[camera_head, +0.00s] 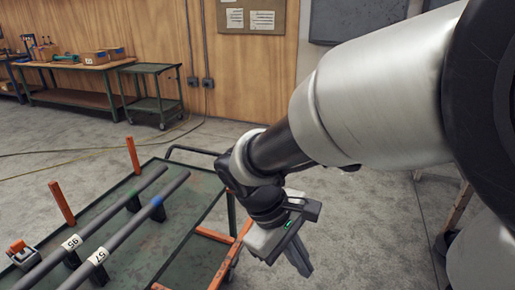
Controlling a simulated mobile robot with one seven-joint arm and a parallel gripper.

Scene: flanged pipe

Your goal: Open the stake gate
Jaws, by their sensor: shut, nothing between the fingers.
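The green cart (180,232) stands at the lower left with orange stakes along its far left side. An orange frame at the cart's right edge, which looks like the stake gate (233,253), has a long slanting bar and short bars at its ends. Its lower part runs out of the picture, and I cannot tell whether it is latched. My gripper (306,270) hangs to the right of this frame, fingers pointing down, shut and empty. It appears apart from the orange bars.
Two grey pipes (115,228), tagged 95 and 57, lie on dark supports on the cart. A black handle bar (190,150) rises at the cart's far end. A workbench and a small green trolley (152,98) stand by the wooden wall. Floor right of the cart is clear.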

